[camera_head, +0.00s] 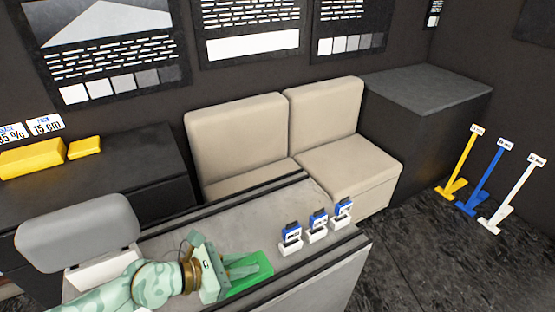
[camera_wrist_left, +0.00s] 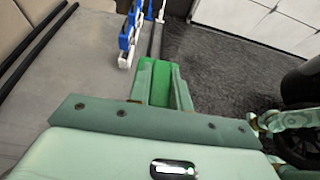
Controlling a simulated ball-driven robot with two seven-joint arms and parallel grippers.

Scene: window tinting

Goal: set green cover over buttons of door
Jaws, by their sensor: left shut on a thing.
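The green cover (camera_head: 258,262) is a bright green piece at the front of the grey bench top. My left gripper (camera_head: 245,275) is shut on it and partly hides it. In the left wrist view, the cover (camera_wrist_left: 153,58) shows beyond the fingers (camera_wrist_left: 162,88), above the bench near its edge. I cannot tell whether the cover touches the bench. I cannot make out a door or its buttons for certain. My right gripper does not show in the head view.
Several small blue and white labelled pieces stand on the bench, such as the nearest one (camera_head: 290,241). A grey padded piece (camera_head: 78,232) is at the left. Beige seats (camera_head: 240,140) are behind. Yellow, blue and white stands (camera_head: 482,183) are on the dark floor at right.

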